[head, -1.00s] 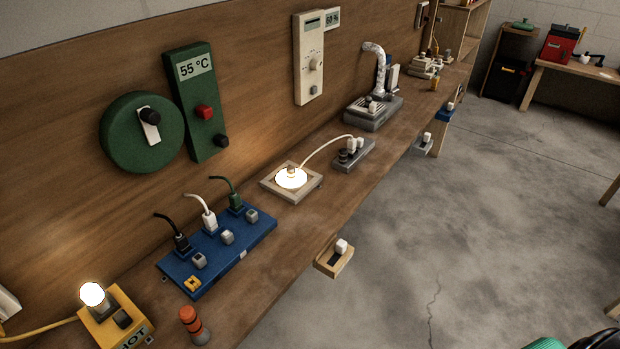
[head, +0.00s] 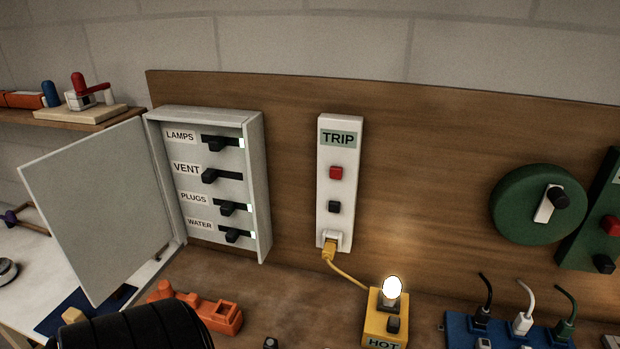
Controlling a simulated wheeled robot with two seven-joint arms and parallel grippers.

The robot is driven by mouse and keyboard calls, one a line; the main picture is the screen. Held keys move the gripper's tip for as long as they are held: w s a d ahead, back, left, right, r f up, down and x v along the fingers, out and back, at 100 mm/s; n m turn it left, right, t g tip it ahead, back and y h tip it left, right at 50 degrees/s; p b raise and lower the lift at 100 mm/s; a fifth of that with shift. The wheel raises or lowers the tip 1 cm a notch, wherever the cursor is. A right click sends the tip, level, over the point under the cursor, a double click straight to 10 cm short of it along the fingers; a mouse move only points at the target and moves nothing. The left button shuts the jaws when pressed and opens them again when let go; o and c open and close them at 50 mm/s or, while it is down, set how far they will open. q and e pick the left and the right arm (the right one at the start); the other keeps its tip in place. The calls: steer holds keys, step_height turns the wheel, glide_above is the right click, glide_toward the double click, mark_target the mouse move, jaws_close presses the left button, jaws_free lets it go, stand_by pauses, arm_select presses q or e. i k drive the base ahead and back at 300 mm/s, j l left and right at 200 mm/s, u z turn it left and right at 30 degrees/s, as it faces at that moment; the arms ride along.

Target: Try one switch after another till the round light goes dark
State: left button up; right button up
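An open grey switch box (head: 257,190) on the wooden backboard holds black levers labelled LAMPS (head: 215,144), VENT (head: 209,177), PLUGS (head: 227,209) and WATER (head: 233,236). Bright white marks show at the right of LAMPS, PLUGS and WATER; none shows beside VENT. A white TRIP panel (head: 325,180) has a red button (head: 336,173) and a black button (head: 334,207). A lit bulb (head: 393,287) stands on the yellow HOT box (head: 373,325), which has a dark switch (head: 393,324). The round light on the square base is out of view now. Neither gripper is in view.
The box's door (head: 95,210) hangs open to the left. An orange object (head: 215,314) lies on the bench below the box. The blue plug strip (head: 458,327) and a green round dial (head: 520,205) are at right. A black ribbed shape (head: 140,330) fills the bottom left.

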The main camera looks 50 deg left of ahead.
mark_target(208, 176)
steer(key=u, duration=2.25)
